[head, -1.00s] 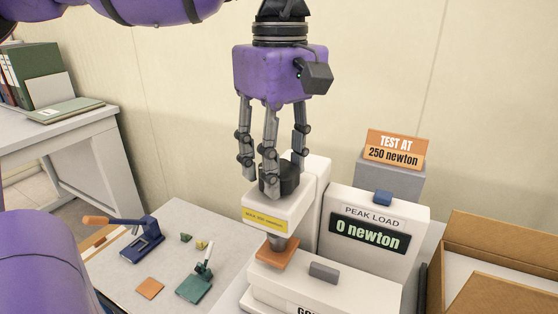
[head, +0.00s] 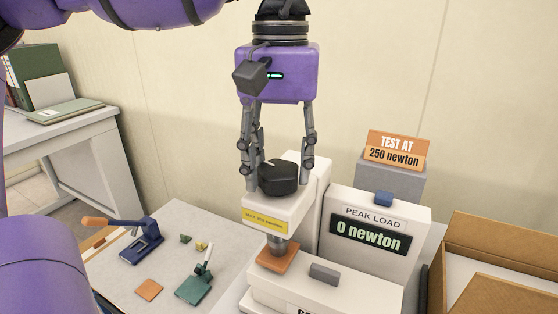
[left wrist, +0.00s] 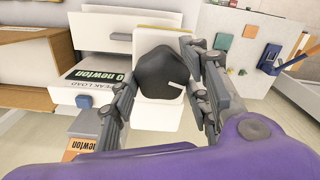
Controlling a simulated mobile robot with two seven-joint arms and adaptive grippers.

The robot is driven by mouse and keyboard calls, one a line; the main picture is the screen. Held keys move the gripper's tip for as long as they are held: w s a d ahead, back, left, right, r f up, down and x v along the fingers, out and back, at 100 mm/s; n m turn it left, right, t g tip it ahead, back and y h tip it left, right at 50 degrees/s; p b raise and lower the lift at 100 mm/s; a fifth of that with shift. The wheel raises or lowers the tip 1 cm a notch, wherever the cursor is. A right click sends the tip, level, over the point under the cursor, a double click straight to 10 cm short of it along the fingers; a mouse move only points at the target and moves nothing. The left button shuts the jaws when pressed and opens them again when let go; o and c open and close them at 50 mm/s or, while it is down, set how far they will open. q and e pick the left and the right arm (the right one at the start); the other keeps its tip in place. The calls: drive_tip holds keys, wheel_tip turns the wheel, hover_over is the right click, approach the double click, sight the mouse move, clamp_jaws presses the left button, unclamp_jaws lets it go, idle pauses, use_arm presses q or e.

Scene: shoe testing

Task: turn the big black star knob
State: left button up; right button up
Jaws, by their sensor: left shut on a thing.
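The big black star knob (head: 281,178) sits on top of the white press head of the test machine. My left gripper (head: 279,172) points straight down over it, its fingers on either side of the knob and shut on it. In the left wrist view the knob (left wrist: 160,75) lies between the fingers (left wrist: 160,90), with a pale mark on its top. Below the head, a metal stem (head: 276,244) stands over an orange piece (head: 277,258). The peak load display (head: 370,235) reads 0 newton. My right gripper is not in view.
A sign (head: 395,149) reads "TEST AT 250 newton" behind the display. An open cardboard box (head: 475,235) stands at the right. On the table at the left are a blue lever tool (head: 142,240), a green tool (head: 195,288) and small coloured pieces.

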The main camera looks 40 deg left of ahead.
sight(282, 168)
use_arm(q)
drive_tip(key=shift+r+m, duration=0.1)
drive_tip(key=shift+m, duration=0.4)
drive_tip(key=o, duration=1.1)
drive_tip(key=shift+w+d, duration=0.1)
drive_tip(key=shift+d, duration=0.05)
wheel_tip(282, 168, up, 12)
idle(1.1)
